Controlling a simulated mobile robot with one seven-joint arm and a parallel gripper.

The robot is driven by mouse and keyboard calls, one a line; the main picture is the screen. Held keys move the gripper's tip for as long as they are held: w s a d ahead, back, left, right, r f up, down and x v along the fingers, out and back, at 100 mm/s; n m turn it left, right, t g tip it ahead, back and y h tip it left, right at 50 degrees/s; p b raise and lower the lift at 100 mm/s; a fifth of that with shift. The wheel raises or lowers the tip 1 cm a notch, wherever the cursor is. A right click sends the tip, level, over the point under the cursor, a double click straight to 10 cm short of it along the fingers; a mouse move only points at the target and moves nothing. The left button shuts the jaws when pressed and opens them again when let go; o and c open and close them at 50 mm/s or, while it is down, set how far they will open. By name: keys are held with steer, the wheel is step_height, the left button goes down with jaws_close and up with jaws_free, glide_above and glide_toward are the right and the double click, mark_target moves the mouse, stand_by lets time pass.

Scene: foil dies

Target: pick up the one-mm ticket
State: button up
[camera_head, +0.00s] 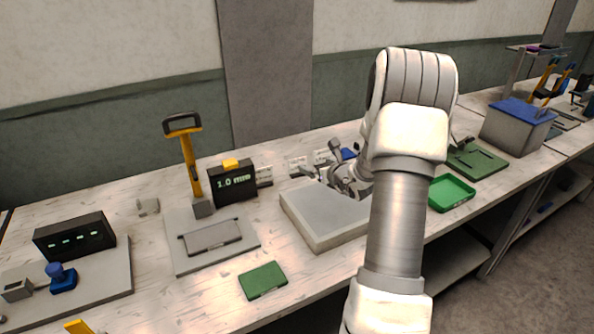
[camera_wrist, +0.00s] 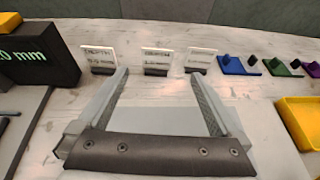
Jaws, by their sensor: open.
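Three small pale tickets stand upright in a row at the back of the bench in the wrist view: a left ticket (camera_wrist: 98,60), a middle ticket (camera_wrist: 157,61) and a right ticket (camera_wrist: 202,60). Each carries small print; the numbers are too blurred to tell which is the one-mm ticket. My gripper (camera_wrist: 158,76) is open and empty, its fingers pointing at the row. The middle ticket shows between the fingertips, beyond them. In the head view my gripper is above the back of a pale grey slab (camera_head: 322,212), and my arm hides part of the bench.
A black display (camera_head: 233,184) reading 1.0 mm stands left of the tickets. Blue (camera_wrist: 238,66), green (camera_wrist: 281,68) and purple (camera_wrist: 314,69) pieces lie to their right. A yellow tray (camera_wrist: 300,122) is at the wrist view's right edge. A yellow-handled press (camera_head: 190,165) stands farther left.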

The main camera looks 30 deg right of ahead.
glide_toward(298, 160)
steer(key=x, duration=0.5)
steer(key=shift+w+d+r+p, duration=0.15)
steer(key=shift+w+d+p, duration=0.1)
steer(key=shift+w+p, duration=0.05)
steer(key=shift+a+f+p+x, duration=0.1)
steer(key=shift+f+p+x, duration=0.1)
steer(key=shift+x, duration=1.1)
steer(key=shift+a+f+p+x, duration=0.1)
steer(key=shift+f+x, duration=0.05)
steer(key=shift+x, duration=1.15)
steer(key=shift+s, duration=0.2)
steer(key=shift+c, duration=0.3)
steer(key=c, duration=1)
steer(key=shift+c, duration=0.2)
steer(key=shift+r, duration=0.1)
